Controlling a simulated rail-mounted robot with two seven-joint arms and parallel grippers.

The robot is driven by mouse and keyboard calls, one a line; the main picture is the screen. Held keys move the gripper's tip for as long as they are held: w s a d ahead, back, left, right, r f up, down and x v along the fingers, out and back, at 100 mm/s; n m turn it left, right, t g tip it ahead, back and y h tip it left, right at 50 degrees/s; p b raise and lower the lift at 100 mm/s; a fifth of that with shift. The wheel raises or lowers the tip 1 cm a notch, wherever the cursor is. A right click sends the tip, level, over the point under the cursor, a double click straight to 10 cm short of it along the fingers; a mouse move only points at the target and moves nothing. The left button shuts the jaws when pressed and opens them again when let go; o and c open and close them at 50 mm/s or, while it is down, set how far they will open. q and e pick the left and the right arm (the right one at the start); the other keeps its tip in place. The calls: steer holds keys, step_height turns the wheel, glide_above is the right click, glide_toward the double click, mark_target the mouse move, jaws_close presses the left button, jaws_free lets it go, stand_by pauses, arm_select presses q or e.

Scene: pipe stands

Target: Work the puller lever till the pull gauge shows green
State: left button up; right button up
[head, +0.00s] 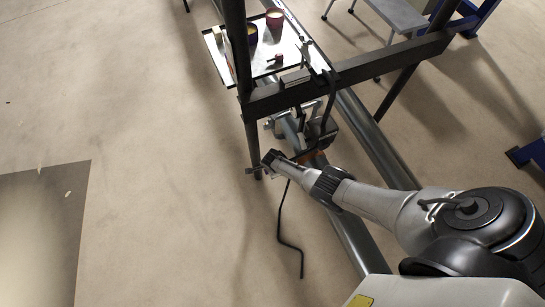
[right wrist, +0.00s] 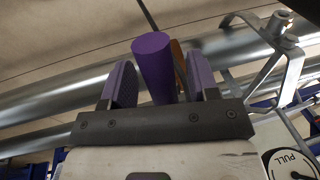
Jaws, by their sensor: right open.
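The puller (head: 290,126) sits on the grey pipe by the dark stand in the head view. The round purple end of its lever (right wrist: 153,66) shows in the right wrist view, between the two purple fingers of my right gripper (right wrist: 160,85). There are gaps on both sides of it, and the jaws are open. In the head view my right gripper (head: 261,169) is low beside the pipe. The pull gauge (right wrist: 291,165), a white dial marked PULL, is cut off at the lower right corner of the wrist view; its colour reading cannot be told.
A tray (head: 262,68) with cups and small items stands beyond the dark stand beam (head: 350,70). A black hose (head: 280,225) hangs to the floor. A second pipe (head: 375,140) runs alongside. The floor at left is open, with a dark mat (head: 45,210).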

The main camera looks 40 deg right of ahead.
steer(key=shift+r, duration=0.25)
steer(key=p+v, duration=0.9)
steer(key=v, duration=0.4)
steer(key=shift+s+r, duration=0.1)
steer(key=shift+r, duration=0.05)
